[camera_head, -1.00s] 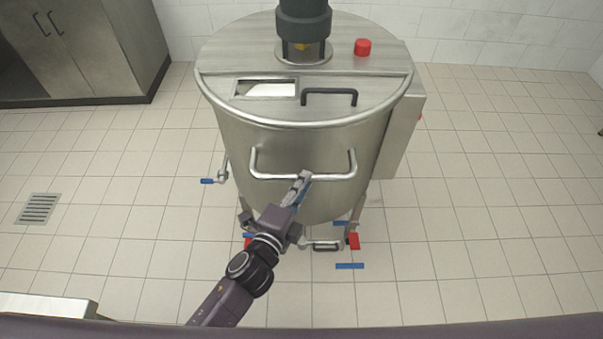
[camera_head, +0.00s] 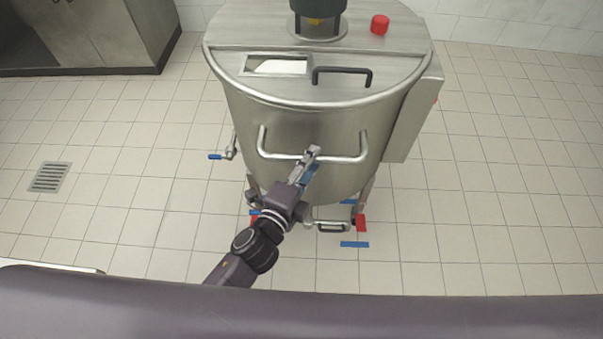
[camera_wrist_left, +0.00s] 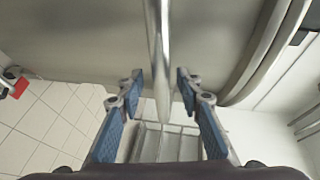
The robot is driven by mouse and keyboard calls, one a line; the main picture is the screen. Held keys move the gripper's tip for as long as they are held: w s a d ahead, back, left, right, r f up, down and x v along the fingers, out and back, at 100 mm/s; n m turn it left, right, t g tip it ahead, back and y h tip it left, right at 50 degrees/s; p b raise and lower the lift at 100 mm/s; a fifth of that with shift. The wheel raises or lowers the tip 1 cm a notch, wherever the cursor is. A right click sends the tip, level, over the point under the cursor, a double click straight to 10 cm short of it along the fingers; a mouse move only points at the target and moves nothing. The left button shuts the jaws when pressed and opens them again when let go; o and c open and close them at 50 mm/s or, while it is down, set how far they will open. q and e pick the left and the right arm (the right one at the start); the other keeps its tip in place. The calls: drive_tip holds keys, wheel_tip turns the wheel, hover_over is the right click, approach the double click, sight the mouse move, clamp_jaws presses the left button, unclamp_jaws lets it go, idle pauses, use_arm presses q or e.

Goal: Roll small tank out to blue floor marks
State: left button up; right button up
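The steel tank (camera_head: 300,135) stands upright on legs with red parts at the feet, one red foot (camera_head: 361,223) showing at the front right. A horizontal bar handle (camera_head: 345,160) runs across its front. My left gripper (camera_head: 312,152) is at the middle of this handle. In the left wrist view the handle bar (camera_wrist_left: 158,45) runs between the two open fingers (camera_wrist_left: 160,80), with a gap on both sides. A blue floor mark (camera_head: 355,244) lies just in front of the right foot; more blue shows near the tank's legs. My right gripper is out of view.
A blue-handled valve (camera_head: 215,157) sticks out at the tank's left side. A steel cabinet (camera_head: 105,35) stands at the back left. A floor drain (camera_head: 50,177) lies at the left. Tiled floor is clear on both sides.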

use_arm(q)
drive_tip(key=v, duration=1.1)
drive_tip(key=s+a+f+n+g+y, duration=0.1)
drive_tip(key=s+a+f+n+g, duration=0.15)
drive_tip(key=f, duration=0.75)
drive_tip(key=s+a+f+n+g+y, duration=0.2)
drive_tip(key=a+f+n, duration=0.15)
drive_tip(key=f, duration=0.65)
drive_tip(key=s+a+f+n+g+y, duration=0.1)
drive_tip(key=s+a+f+n+g, duration=0.15)
drive_tip(key=f, duration=0.75)
drive_tip(key=s+a+f+n+g+y, duration=0.1)
drive_tip(key=s+a+f+n+g, duration=0.2)
drive_tip(key=s+f, duration=0.6)
drive_tip(key=s+a+f+n+g+y, duration=0.1)
drive_tip(key=s+a+f+n+g, duration=0.2)
drive_tip(key=s+a+f+n, duration=0.4)
drive_tip(key=s+f, duration=0.3)
drive_tip(key=s, duration=0.6)
drive_tip(key=shift+s+a+f+n+g, duration=0.3)
drive_tip(key=shift+n+g, duration=0.05)
drive_tip(key=shift+g, duration=0.05)
